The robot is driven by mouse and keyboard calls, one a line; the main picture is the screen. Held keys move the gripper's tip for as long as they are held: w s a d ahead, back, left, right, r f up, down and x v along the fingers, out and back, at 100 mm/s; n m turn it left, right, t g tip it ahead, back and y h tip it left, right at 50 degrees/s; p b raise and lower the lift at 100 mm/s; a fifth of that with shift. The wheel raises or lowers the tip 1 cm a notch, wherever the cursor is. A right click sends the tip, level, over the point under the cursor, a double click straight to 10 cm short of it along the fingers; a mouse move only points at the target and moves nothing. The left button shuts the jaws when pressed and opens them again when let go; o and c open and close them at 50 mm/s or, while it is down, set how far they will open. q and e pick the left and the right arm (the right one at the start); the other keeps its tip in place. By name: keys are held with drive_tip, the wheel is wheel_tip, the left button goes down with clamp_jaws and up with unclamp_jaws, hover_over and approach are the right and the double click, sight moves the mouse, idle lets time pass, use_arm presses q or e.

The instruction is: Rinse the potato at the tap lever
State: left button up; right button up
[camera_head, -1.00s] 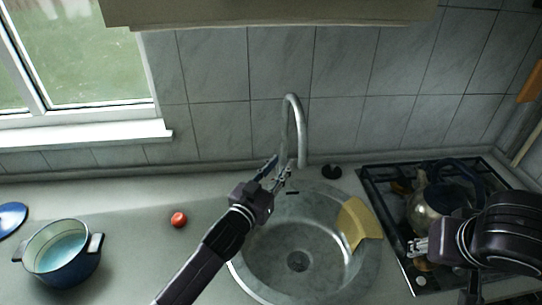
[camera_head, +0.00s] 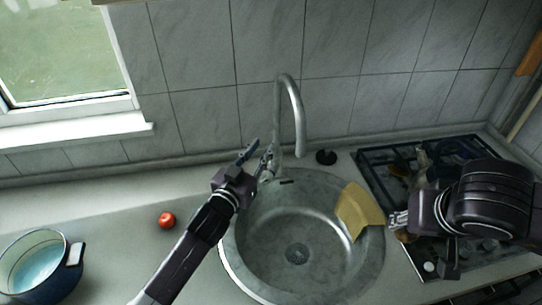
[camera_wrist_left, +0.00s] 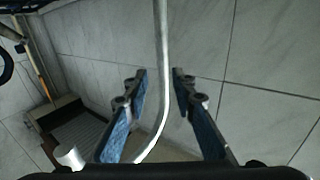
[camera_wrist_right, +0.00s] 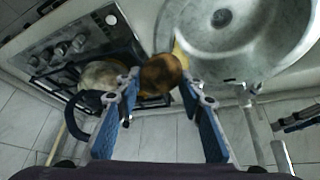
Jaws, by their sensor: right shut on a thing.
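The brown potato (camera_wrist_right: 160,73) is between the fingertips of my right gripper (camera_head: 396,221), which is shut on it. In the head view this gripper is at the right side of the sink (camera_head: 232,262), near the stove. The curved metal tap (camera_head: 277,115) stands behind the basin. My left gripper (camera_head: 268,166) is beside its base. In the left wrist view the fingers are spread and empty, with the tap's pipe (camera_wrist_left: 163,60) showing between them. I cannot make out the tap lever clearly; the gripper may hide it.
A yellow cloth-like piece (camera_head: 359,210) lies over the sink's right edge. The stove (camera_head: 378,160) with a kettle (camera_wrist_right: 100,76) is at the right. A red tomato-like item (camera_head: 167,220) and a blue pot (camera_head: 70,278) are on the left counter.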

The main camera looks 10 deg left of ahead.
use_arm(q)
wheel_tip(320, 180, down, 6)
drive_tip(key=b, duration=0.5)
hover_over(271, 167)
drive_tip(key=s, duration=0.1)
drive_tip(key=shift+s+a+f+p, duration=0.15)
drive_tip(key=shift+a+f+p, duration=0.15)
drive_tip(key=shift+p, duration=0.05)
drive_tip(key=shift+w+d+f, duration=0.1)
drive_tip(key=shift+w+d, duration=0.1)
drive_tip(key=shift+w, duration=0.7)
drive_tip(key=shift+c, duration=0.4)
clamp_jaws()
